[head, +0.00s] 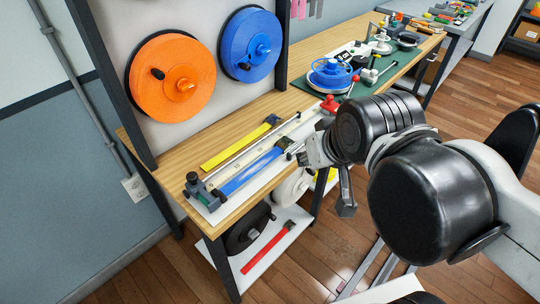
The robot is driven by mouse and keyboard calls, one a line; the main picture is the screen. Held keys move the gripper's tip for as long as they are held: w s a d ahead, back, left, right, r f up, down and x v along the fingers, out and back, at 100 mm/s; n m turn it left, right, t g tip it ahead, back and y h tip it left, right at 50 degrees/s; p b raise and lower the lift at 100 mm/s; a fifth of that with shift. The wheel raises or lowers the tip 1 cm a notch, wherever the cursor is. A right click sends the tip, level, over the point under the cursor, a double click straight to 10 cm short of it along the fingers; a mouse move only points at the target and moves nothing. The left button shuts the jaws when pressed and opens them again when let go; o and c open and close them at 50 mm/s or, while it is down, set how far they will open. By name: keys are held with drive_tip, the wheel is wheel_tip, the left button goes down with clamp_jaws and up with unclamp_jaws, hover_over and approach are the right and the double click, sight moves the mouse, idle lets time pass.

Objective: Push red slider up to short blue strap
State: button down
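A red knob-like piece (329,104), which looks like the red slider, stands at the far end of a long white measuring board (215,213) on the wooden bench. My arm hides its lower part. A short blue strap (250,171) lies along the board, clearly apart from the red piece and nearer the bench's left end. My gripper (322,172) is at the front edge of the bench, just right of the strap's far end. One dark finger hangs down beside the bench edge. The other finger is unclear against the board, so its opening is uncertain.
A dark end stop (202,190) stands at the board's left end. A yellow strap (240,144) lies behind the board. Orange (172,78) and blue (250,45) reels hang on the wall. A red strap (268,247) lies on the lower shelf. A blue handwheel (331,73) stands farther right.

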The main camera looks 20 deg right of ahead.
drive_tip(key=c, duration=2.5)
unclamp_jaws()
drive_tip(key=o, duration=0.3)
drive_tip(key=shift+o, duration=1.4)
drive_tip(key=shift+w+d+r, duration=0.15)
drive_tip(key=shift+w+r, duration=0.15)
drive_tip(key=o, duration=0.4)
drive_tip(key=shift+m+g+h, duration=0.3)
drive_tip(key=shift+m+g, duration=0.1)
drive_tip(key=w+d+r, duration=0.1)
drive_tip(key=w, duration=0.2)
drive_tip(key=w+d+r, duration=0.1)
drive_tip(key=w+r, duration=0.1)
drive_tip(key=w, duration=0.1)
drive_tip(key=w+d+r+p, duration=0.1)
drive_tip(key=w+d, duration=0.1)
drive_tip(key=w, duration=0.1)
drive_tip(key=shift+r, duration=0.2)
drive_tip(key=shift+o, duration=0.2)
drive_tip(key=m+g+p, duration=0.2)
hover_over(330, 96)
drive_tip(key=s+a, duration=0.1)
drive_tip(key=s, duration=0.5)
wheel_tip(330, 96, down, 7)
drive_tip(key=shift+h, duration=0.3)
drive_tip(key=x, duration=1.3)
drive_tip(key=shift+w+a+f, duration=0.15)
drive_tip(key=shift+w+f, duration=0.05)
drive_tip(key=shift+w, duration=0.05)
